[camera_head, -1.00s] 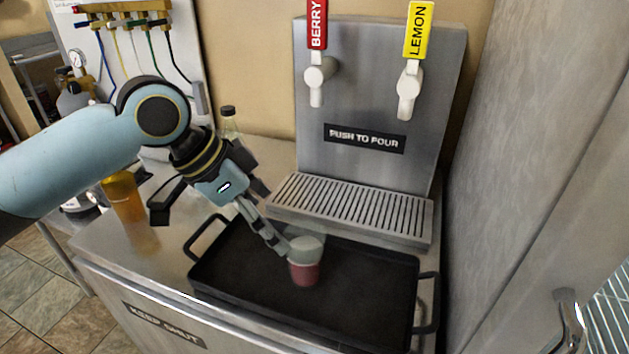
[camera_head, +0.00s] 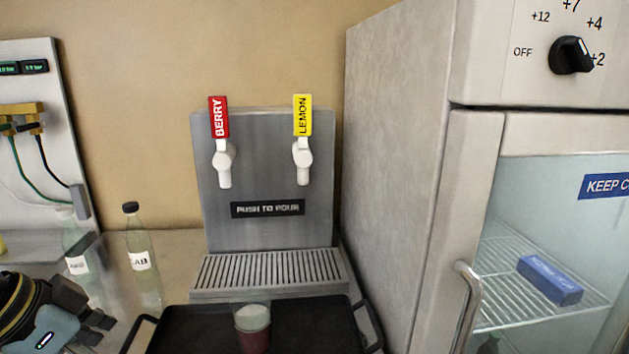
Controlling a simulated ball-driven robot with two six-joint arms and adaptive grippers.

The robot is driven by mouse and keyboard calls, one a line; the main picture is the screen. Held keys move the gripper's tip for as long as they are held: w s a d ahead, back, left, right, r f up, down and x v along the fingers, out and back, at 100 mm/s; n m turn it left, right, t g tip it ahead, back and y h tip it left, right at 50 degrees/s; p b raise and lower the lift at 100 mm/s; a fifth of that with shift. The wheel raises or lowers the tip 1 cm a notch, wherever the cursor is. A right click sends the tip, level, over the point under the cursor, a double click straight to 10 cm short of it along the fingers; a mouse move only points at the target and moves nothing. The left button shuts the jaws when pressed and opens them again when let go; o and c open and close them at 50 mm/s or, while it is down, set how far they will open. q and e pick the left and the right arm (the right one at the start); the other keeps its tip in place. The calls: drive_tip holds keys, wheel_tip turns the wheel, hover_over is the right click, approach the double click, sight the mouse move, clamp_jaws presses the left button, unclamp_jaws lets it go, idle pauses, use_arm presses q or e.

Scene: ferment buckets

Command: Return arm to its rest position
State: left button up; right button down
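My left gripper (camera_head: 95,322) is at the lower left edge of the head view, partly cut off by the frame. It is left of the black tray (camera_head: 190,330) and apart from the cup. Its fingers are too cut off to tell if they are open or shut. A cup (camera_head: 253,328) with a red drink and a pale top stands on the tray, with nothing touching it. My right gripper is not in view.
A dispenser (camera_head: 268,230) with berry and lemon taps stands behind the tray. Two bottles (camera_head: 142,250) stand at the left near the gripper. A fridge (camera_head: 400,150) with a glass door and handle (camera_head: 467,300) fills the right side.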

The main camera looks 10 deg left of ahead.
use_arm(q)
drive_tip(key=s+d+f+n+g+y, duration=0.1)
drive_tip(key=s+n+y, duration=0.15)
drive_tip(key=s, duration=0.45)
drive_tip(key=s+d+f+n+y, duration=0.1)
drive_tip(key=s+d+f+n, duration=0.15)
drive_tip(key=s, duration=0.35)
drive_tip(key=s+a+f+g+b, duration=0.15)
drive_tip(key=f+b, duration=0.35)
drive_tip(key=f, duration=1.2)
drive_tip(key=s+a+f+b, duration=0.15)
drive_tip(key=f+b, duration=0.25)
drive_tip(key=f, duration=1.4)
drive_tip(key=s+a+f+g+b, duration=0.1)
drive_tip(key=s+f+b, duration=0.2)
drive_tip(key=s+f, duration=0.6)
drive_tip(key=s+f+b, duration=0.4)
drive_tip(key=s+f, duration=0.5)
drive_tip(key=f, duration=0.5)
drive_tip(key=shift+a+n+g, duration=0.35)
drive_tip(key=shift+a+n, duration=0.05)
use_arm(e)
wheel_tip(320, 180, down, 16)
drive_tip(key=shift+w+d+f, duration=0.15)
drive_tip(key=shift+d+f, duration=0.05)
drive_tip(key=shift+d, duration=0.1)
use_arm(q)
drive_tip(key=shift+s+y, duration=0.1)
drive_tip(key=shift+y, duration=0.15)
